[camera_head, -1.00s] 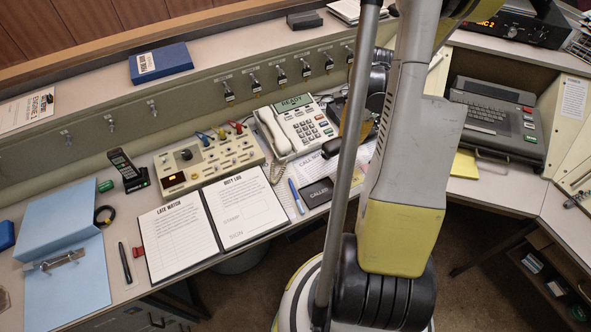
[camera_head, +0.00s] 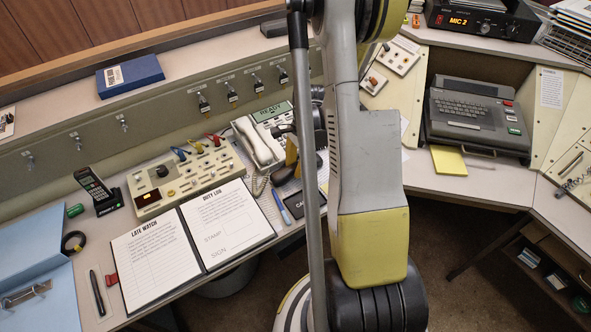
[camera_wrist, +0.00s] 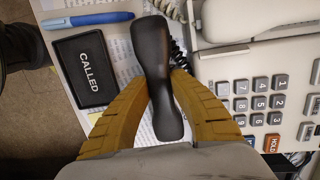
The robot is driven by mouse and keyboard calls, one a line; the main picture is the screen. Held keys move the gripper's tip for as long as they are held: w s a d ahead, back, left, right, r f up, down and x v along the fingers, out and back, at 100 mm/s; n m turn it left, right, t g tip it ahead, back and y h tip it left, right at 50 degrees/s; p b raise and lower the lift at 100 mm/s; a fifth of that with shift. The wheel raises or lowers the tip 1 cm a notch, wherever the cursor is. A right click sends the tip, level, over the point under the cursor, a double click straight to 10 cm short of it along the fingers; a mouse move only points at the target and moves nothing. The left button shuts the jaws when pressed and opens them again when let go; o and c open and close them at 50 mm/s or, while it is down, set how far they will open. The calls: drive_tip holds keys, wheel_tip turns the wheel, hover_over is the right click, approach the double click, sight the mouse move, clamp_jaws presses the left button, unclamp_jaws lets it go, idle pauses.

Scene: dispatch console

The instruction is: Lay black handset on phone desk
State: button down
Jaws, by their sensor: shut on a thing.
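The black handset (camera_wrist: 155,75) is gripped near its middle between the yellow fingers of my gripper (camera_wrist: 163,85) in the wrist view. It is over papers between the black CALLED pad (camera_wrist: 88,67) and the white desk phone (camera_wrist: 250,95). A dark coiled cord shows beside it. Whether it touches the desk cannot be told. In the head view my gripper (camera_head: 292,155) is just right of the white phone (camera_head: 262,145), partly hidden by my arm. The phone desk (camera_head: 95,255) runs along the console; its part behind my arm is hidden.
A blue pen (camera_head: 281,207) lies by the pad. Left of it are the open log binder (camera_head: 235,222) and a beige switch box (camera_head: 185,180). A cordless phone (camera_head: 95,185) stands in its cradle. A keyboard unit (camera_head: 475,120) is on the right.

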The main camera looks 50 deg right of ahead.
drive_tip(key=shift+f, duration=0.15)
drive_tip(key=c, duration=1.3)
unclamp_jaws()
drive_tip(key=shift+o, duration=0.2)
drive_tip(key=shift+r, duration=0.2)
wheel_tip(320, 180, up, 12)
drive_tip(key=d+p, duration=0.2)
drive_tip(key=p, duration=0.3)
drive_tip(key=w+a+r+n+t+h, duration=0.1)
drive_tip(key=a+r+n, duration=0.4)
drive_tip(key=a+r, duration=0.3)
drive_tip(key=s+a+r+n+t, duration=0.3)
drive_tip(key=a+r+n, duration=0.2)
drive_tip(key=a+n, duration=0.2)
drive_tip(key=s+a+r+n+t, duration=0.2)
drive_tip(key=a+r+n, duration=0.4)
drive_tip(key=a, duration=0.6)
drive_tip(key=s+n, duration=0.1)
drive_tip(key=n, duration=0.1)
drive_tip(key=shift+s+a+r+n+t+h, duration=0.15)
drive_tip(key=shift+s+a+n+t+h, duration=0.15)
drive_tip(key=shift+t+h, duration=0.1)
